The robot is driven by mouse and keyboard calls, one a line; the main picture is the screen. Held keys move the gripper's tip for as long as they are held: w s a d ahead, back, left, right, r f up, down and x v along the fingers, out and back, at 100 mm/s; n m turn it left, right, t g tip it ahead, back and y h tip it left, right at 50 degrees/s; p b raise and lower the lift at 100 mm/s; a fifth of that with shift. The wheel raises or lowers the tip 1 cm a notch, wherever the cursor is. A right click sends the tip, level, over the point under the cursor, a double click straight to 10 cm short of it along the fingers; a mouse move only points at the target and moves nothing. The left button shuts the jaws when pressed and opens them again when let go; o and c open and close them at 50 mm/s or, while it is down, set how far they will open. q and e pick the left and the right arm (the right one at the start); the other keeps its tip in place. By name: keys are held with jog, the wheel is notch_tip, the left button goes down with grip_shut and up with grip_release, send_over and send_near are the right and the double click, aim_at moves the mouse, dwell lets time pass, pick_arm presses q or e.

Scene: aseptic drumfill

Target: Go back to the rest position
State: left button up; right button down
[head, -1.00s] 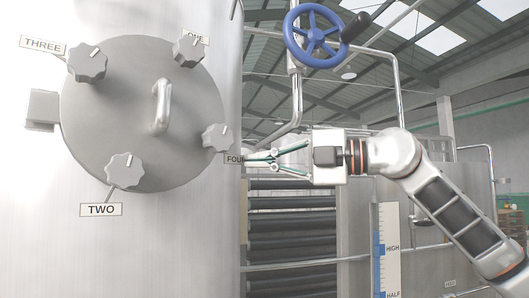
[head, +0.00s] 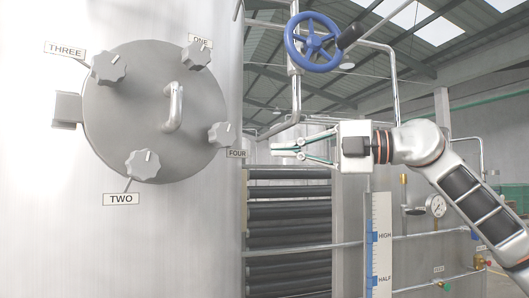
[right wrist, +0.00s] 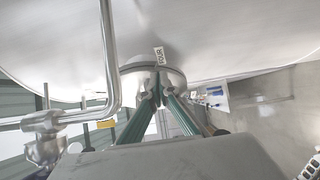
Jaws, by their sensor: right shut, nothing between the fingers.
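My right gripper (head: 274,150) points left in the head view, a short way right of the knob labelled FOUR (head: 221,134). Its fingers are shut with nothing between them. The round hatch (head: 150,115) carries knobs ONE (head: 197,56), TWO (head: 142,164) and THREE (head: 109,68), and a central handle (head: 174,107). My left gripper is not in view.
A blue handwheel (head: 313,42) on a pipe is above my right gripper. Below it are dark horizontal rollers or pipes (head: 290,215) and a level gauge (head: 379,245) marked HIGH and HALF. A round pressure dial (head: 436,206) is at the right.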

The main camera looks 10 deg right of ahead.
jog(key=shift+d, duration=3.55)
jog(key=w+a+f+m+y, duration=0.15)
jog(key=a+f, duration=0.25)
jog(key=f, duration=0.6)
jog(key=w+a+f+m+y, duration=0.1)
jog(key=w+a+f+y, duration=0.2)
jog(key=f, duration=0.7)
notch_tip(320, 180, down, 29)
jog(key=d+m+t+h, duration=0.2)
jog(key=m+t+h, duration=0.7)
jog(key=m, duration=0.6)
jog(key=s+d+f+m+h, duration=0.25)
jog(key=s+f, duration=0.25)
jog(key=f, duration=0.5)
jog(key=s+d+f+m+h, duration=0.1)
jog(key=s+f+m+h, duration=0.25)
jog(key=f, duration=0.65)
jog(key=s+d+f+m+g+h, duration=0.2)
jog(key=s+f+g, duration=0.4)
jog(key=s+f, duration=1.3)
jog(key=shift+s+m+h+b, duration=0.3)
jog(key=shift+s+m+h, duration=0.05)
jog(key=shift+s, duration=0.8)
